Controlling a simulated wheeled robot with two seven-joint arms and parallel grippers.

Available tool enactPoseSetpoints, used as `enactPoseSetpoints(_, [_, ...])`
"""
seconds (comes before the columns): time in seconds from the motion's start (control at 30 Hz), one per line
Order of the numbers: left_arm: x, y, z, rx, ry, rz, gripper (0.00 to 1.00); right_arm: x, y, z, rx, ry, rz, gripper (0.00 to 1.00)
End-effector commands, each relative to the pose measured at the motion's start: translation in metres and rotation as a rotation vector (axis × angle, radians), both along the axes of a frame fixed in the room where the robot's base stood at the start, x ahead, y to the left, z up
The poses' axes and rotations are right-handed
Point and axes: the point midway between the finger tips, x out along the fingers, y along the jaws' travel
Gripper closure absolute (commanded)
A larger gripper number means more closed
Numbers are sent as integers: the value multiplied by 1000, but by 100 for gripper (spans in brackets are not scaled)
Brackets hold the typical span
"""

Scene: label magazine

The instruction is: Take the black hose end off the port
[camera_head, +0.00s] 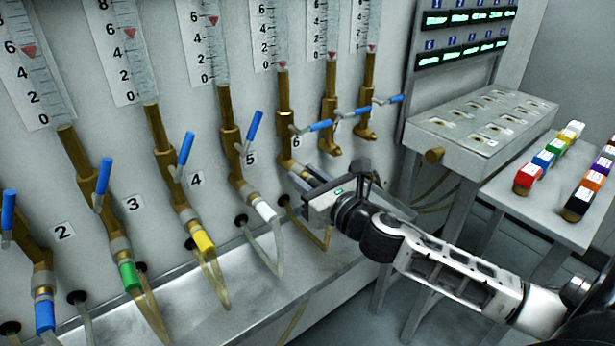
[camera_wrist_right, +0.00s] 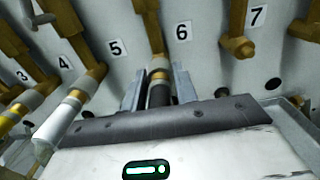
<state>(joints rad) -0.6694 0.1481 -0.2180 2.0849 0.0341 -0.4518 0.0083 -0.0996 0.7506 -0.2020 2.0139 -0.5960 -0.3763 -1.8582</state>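The black hose end (camera_wrist_right: 158,95) sits below the grey collar on the brass port fitting (camera_wrist_right: 157,40) labelled 6, in the right wrist view. My right gripper (camera_wrist_right: 160,82) has one finger on each side of it. The fingers are very close to its sides, and I cannot tell whether they touch it. In the head view my right gripper (camera_head: 308,178) is at port 6 and hides most of the hose end. My left gripper is not in view.
Neighbouring ports carry white (camera_head: 264,211), yellow (camera_head: 204,242), green (camera_head: 129,274) and blue (camera_head: 45,315) hose ends. Blue valve levers (camera_head: 253,125) stick out above. A metal ledge (camera_head: 330,265) runs below. A side table (camera_head: 545,205) at right holds coloured blocks.

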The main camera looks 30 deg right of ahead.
Motion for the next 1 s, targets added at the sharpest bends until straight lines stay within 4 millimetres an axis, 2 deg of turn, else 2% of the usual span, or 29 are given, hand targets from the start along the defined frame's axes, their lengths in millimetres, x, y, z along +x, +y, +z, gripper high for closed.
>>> enactPoseSetpoints(0.03, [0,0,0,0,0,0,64,2,-2,6,-1,-12,-5,100])
enactPoseSetpoints(1.0, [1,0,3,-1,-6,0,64,-37,-3,2,0,-5,0,100])
